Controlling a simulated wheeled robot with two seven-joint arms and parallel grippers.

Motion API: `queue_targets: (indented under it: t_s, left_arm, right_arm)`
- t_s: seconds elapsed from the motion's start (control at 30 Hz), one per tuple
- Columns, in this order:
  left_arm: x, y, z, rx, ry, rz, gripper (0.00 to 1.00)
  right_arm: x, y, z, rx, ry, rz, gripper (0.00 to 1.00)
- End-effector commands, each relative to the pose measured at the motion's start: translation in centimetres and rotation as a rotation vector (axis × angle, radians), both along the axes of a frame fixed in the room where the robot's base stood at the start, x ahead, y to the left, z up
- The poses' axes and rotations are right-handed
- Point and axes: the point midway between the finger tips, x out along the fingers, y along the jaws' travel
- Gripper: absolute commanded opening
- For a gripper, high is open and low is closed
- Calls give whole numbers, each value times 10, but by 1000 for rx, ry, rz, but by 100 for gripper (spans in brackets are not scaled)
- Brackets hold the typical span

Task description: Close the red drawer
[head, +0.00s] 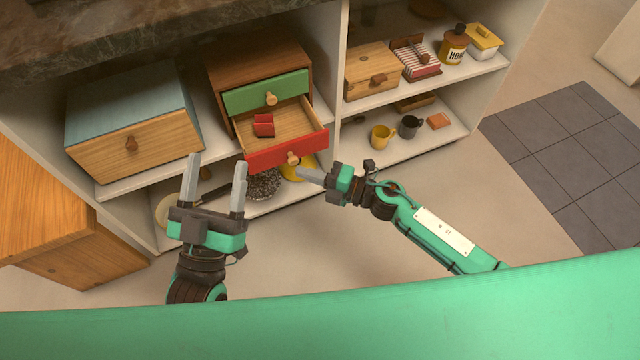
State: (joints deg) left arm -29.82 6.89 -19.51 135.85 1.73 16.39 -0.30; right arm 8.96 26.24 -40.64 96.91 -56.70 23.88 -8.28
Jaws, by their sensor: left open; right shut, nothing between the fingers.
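The red drawer (262,158) is the lower drawer of a small wooden chest (253,58) on the shelf. It is pulled out, with a wooden knob on its red front. A small red object (264,125) lies inside it. My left gripper (215,168) is open and empty, in front and to the left of the red drawer. My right gripper (306,174) is shut and empty, its fingertips just below and right of the red front near the knob; I cannot tell whether it touches.
A wooden box with a blue top (135,122) stands left of the chest. A dark pebbly item (262,186) sits on the lower shelf.

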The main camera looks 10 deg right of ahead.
Motion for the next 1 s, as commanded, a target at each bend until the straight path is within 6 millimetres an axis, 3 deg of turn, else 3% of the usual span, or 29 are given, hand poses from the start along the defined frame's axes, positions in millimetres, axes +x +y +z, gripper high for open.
queue_targets:
  t_s: [0.57,0.83,1.0]
  left_arm:
    - [-2,3,9,-13,-54,9,63]
    - [-4,4,10,-18,-76,11,63]
    - [-12,14,36,-52,-230,32,63]
  right_arm:
    - [13,4,0,0,-1,-1,0]
    - [59,19,0,0,-4,-2,0]
    - [95,30,-1,0,-3,-1,0]
